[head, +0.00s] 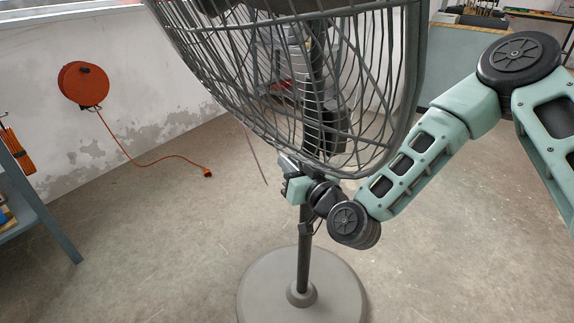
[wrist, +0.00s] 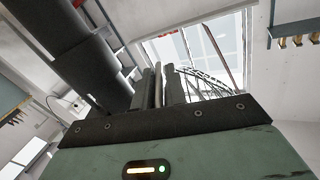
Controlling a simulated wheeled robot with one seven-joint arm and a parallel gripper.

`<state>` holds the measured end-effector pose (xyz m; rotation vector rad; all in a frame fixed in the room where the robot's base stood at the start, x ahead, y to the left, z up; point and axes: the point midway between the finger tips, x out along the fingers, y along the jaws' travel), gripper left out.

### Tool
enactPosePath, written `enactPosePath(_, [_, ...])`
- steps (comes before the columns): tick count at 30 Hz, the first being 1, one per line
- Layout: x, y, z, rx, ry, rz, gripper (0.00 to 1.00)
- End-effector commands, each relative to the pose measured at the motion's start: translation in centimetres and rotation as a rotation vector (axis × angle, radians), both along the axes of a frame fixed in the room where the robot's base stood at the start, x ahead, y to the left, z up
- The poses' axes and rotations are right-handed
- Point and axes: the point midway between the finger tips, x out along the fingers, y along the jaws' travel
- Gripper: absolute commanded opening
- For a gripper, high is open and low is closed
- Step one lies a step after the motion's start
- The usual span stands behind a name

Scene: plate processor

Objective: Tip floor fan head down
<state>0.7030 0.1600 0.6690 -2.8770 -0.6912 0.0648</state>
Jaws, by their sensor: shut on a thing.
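The floor fan stands upright on a round grey base (head: 300,285) with a dark pole (head: 303,255). Its large wire-cage head (head: 345,95) fills the top middle of the head view and is cut off by the top edge. The cage's visible rim slopes down from upper left to lower right. My gripper (head: 286,165) is at the bottom of the cage, beside the pole, shut on the cage's lower edge. In the wrist view the fingers (wrist: 160,85) are close together, with cage wires (wrist: 203,88) just right of them. The exact contact is partly hidden.
An orange cable reel (head: 83,84) hangs on the left wall, its cord trailing to the floor. A blue-grey shelf (head: 35,205) stands at the left edge. A cabinet (head: 450,60) stands behind at the right. The floor around the base is clear.

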Motion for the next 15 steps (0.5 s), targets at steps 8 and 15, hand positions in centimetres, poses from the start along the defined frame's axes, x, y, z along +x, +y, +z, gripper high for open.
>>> enactPosePath(8, [-0.01,0.02,0.04,0.002,0.001,0.0,0.32])
enactPosePath(15, [-0.68,-0.23,0.07,0.001,0.001,0.002,0.32])
